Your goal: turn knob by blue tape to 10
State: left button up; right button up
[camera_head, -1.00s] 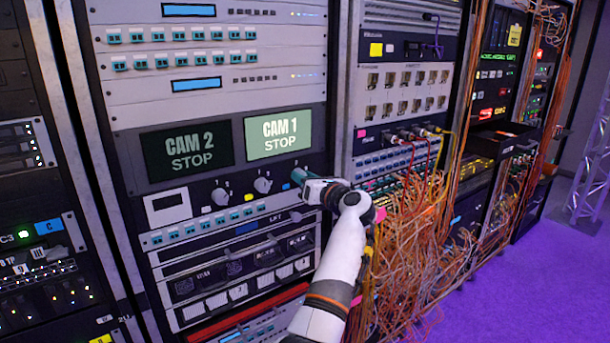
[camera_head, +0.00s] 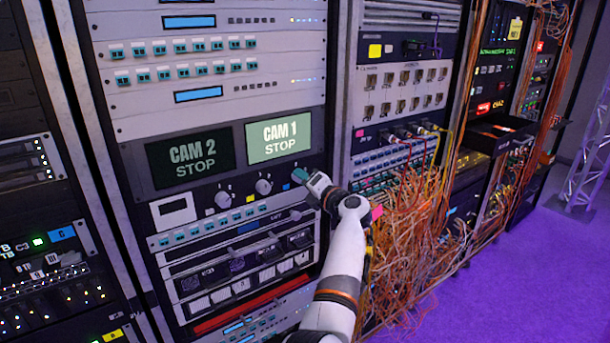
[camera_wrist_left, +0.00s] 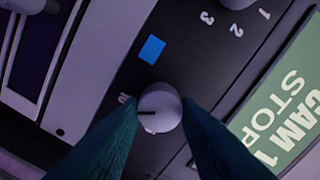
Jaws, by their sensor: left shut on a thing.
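The knob (camera_wrist_left: 160,106) is round and pale, and it sits between my two teal fingertips in the left wrist view. The blue tape (camera_wrist_left: 152,49) is a small rectangle on the dark panel near it. A short black line on the knob's face points left in that view, close to a small, partly legible white label (camera_wrist_left: 125,98) that looks like 10. My left gripper (camera_head: 300,176) is at the right end of the knob row in the head view, shut on this knob and hiding it there. My right gripper is not in view.
Two other pale knobs, a left one (camera_head: 222,199) and a middle one (camera_head: 263,187), stand in the row, with yellow tape (camera_head: 250,198) between them. Above are the CAM 2 screen (camera_head: 190,160) and lit CAM 1 screen (camera_head: 279,139). Loose orange cables (camera_head: 405,225) hang right of my arm.

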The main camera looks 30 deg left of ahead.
pick_arm(q)
jog(key=shift+m, duration=0.4)
jog(key=o, duration=1)
